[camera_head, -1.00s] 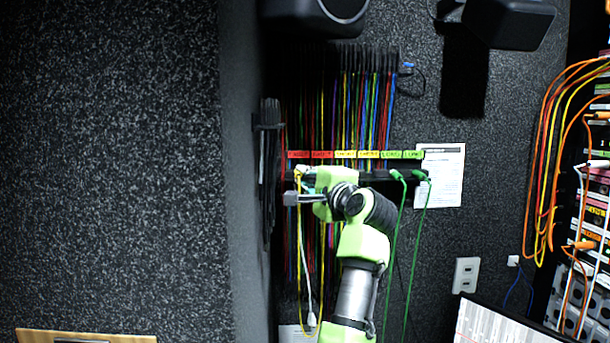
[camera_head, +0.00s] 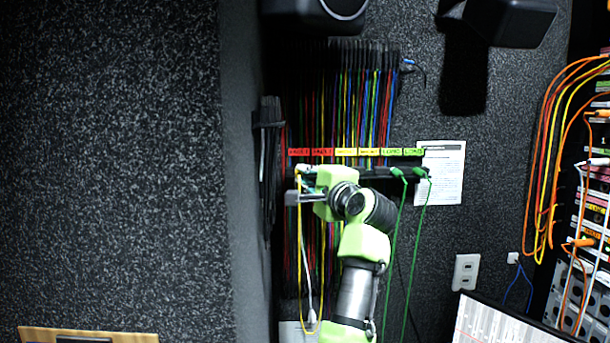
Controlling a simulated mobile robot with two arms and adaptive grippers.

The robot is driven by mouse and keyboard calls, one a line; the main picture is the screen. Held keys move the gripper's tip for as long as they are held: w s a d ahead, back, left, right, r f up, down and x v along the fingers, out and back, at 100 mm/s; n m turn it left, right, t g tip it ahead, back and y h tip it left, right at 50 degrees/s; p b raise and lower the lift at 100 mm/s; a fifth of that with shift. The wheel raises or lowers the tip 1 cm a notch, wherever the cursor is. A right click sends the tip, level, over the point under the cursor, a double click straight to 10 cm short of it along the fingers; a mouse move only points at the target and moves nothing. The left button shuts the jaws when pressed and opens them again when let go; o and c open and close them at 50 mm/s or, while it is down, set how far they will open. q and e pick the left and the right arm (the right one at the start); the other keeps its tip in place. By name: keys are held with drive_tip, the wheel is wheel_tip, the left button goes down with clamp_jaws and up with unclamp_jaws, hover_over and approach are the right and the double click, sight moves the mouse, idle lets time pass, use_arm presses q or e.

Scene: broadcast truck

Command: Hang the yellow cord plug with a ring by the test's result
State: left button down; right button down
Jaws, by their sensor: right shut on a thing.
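My right gripper (camera_head: 303,182) is up at the rail on the back wall, shut on the plug end of the yellow cord (camera_head: 300,245). The yellow cord hangs down from it in a long loop; a paler cord end hangs beside it. The gripper is below the red labels (camera_head: 310,152) at the left end of the row. Yellow labels (camera_head: 357,152) are in the middle and green labels (camera_head: 402,152) at the right. Two green cord plugs (camera_head: 409,173) hang under the green labels. The gripper hides the plug's ring and its contact with the rail. My left gripper is out of view.
Many coloured cords (camera_head: 355,95) hang behind the label row. Black cords (camera_head: 268,165) hang close on the left. A printed sheet (camera_head: 443,172) is right of the rail. A patch rack (camera_head: 590,200) with orange cords and a screen (camera_head: 505,322) are farther right.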

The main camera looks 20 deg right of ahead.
idle(0.7)
drive_tip(key=shift+f, duration=0.1)
drive_tip(key=c, duration=2)
unclamp_jaws()
drive_tip(key=shift+s+d, duration=0.1)
drive_tip(key=shift+o, duration=0.5)
drive_tip(key=o, duration=1)
drive_tip(key=shift+s, duration=0.2)
drive_tip(key=shift+s+a, duration=0.25)
drive_tip(key=shift+s, duration=0.35)
drive_tip(key=shift+s+a, duration=0.25)
drive_tip(key=shift+s, duration=0.3)
drive_tip(key=shift+s, duration=0.15)
